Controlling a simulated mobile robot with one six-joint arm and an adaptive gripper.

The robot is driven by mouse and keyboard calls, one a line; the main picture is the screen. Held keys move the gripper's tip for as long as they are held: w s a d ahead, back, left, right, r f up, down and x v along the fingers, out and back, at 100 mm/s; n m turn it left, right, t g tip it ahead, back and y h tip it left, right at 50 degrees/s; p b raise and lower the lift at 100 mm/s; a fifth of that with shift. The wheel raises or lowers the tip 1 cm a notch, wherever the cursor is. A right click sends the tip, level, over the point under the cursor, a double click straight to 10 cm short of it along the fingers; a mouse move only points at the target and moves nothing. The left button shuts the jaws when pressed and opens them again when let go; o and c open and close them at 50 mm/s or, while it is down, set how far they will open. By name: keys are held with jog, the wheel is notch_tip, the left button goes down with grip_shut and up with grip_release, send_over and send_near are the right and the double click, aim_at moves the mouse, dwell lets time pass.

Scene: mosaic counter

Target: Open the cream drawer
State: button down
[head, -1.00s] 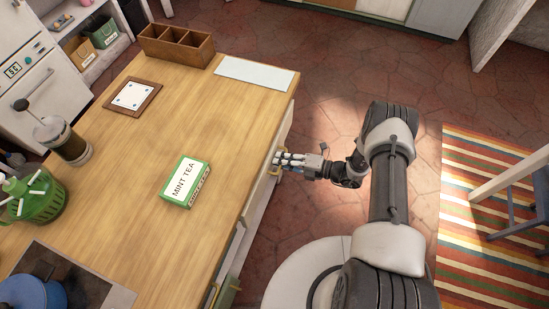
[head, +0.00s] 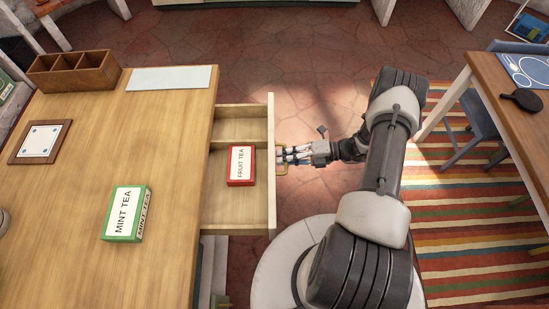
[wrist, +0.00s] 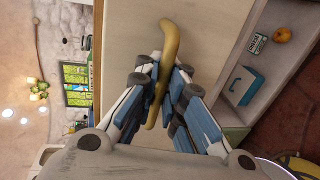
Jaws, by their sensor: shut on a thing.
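The cream drawer (head: 272,205) stands pulled out from the right side of the wooden counter, with its inside showing. A red and white fruit tea box (head: 241,166) lies in its nearer, larger compartment. My gripper (head: 282,156) is at the middle of the drawer's front. In the wrist view my gripper (wrist: 161,85) is shut on the brass handle (wrist: 168,45), with the fingers on both sides of it. The cream front panel (wrist: 125,40) fills the middle of that view.
A green mint tea box (head: 124,213), a divided wooden box (head: 73,74) and a pale mat (head: 173,79) lie on the counter. A table (head: 505,85) with a chair stands at the right, by a striped rug (head: 455,240). Tiled floor is clear beyond the drawer.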

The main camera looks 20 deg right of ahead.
jog(key=shift+d+r, duration=0.15)
jog(key=shift+d, duration=0.05)
jog(key=c, duration=2)
grip_release()
jog(key=v, duration=1.2)
